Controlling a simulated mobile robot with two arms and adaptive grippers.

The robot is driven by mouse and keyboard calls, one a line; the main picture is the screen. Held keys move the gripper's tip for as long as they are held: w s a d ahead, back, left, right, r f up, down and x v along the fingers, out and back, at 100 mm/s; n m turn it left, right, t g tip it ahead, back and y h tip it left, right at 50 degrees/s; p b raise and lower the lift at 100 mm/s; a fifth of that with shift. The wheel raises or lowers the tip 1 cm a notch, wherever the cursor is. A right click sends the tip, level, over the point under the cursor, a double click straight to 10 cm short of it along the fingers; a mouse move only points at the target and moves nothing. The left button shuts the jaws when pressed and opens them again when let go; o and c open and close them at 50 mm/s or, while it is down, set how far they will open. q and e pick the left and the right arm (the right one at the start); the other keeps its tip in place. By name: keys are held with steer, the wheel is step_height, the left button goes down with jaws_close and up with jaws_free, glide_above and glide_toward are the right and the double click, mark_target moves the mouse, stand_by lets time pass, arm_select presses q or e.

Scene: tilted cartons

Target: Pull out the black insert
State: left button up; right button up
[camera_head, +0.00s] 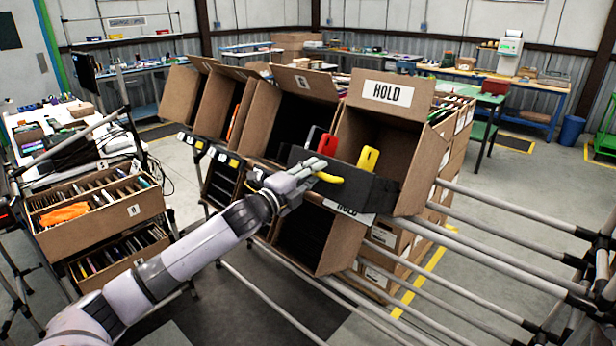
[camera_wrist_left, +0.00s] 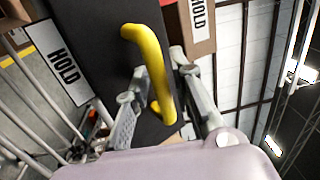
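The black insert (camera_head: 379,191) sits across the lower front of the tilted carton marked HOLD (camera_head: 407,156). A yellow bar handle (camera_head: 329,178) is on its front face. In the left wrist view the handle (camera_wrist_left: 150,62) stands out from the black face (camera_wrist_left: 98,50). My left gripper (camera_head: 312,167) is at the handle; in the wrist view its two fingers (camera_wrist_left: 160,66) lie on either side of the bar. They look apart, with a narrow gap beside the bar. My right gripper is not in view.
A red item (camera_head: 327,144) and a yellow item (camera_head: 368,158) stand up behind the insert's front. More open cartons (camera_head: 300,115) stand to the left. Grey rack tubes (camera_head: 480,245) run out at the lower right. A HOLD label (camera_wrist_left: 62,62) shows beside the insert.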

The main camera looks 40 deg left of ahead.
arm_select(q)
steer(key=s+f, duration=0.1)
steer(key=s, duration=1.1)
steer(key=shift+a, duration=0.45)
